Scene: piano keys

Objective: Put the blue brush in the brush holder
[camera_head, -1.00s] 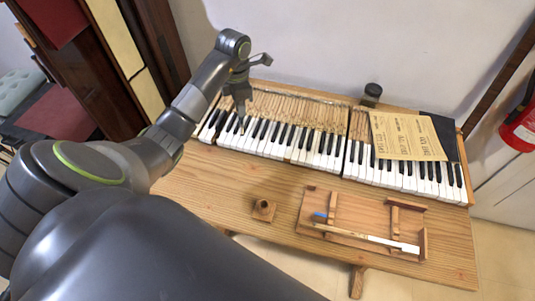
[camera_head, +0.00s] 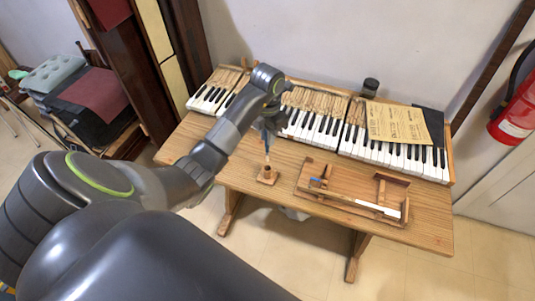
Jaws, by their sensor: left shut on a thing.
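My left gripper (camera_head: 270,122) is shut on a thin upright brush (camera_head: 267,147), with some blue showing near the fingers. It is held over the front part of the wooden table. The brush holder (camera_head: 267,175), a small wooden block with a round cup, stands directly below it in the picture. The brush's lower end is close to the holder's opening; I cannot tell whether it is inside. My right gripper is not in view.
A wooden tray-like frame (camera_head: 305,188) with a white-ended key and a small blue piece lies right of the holder. Piano keys (camera_head: 395,152) line the table's back, with paper sheets (camera_head: 398,124) and a dark jar (camera_head: 370,87). The table (camera_head: 225,170) is bare left of the holder.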

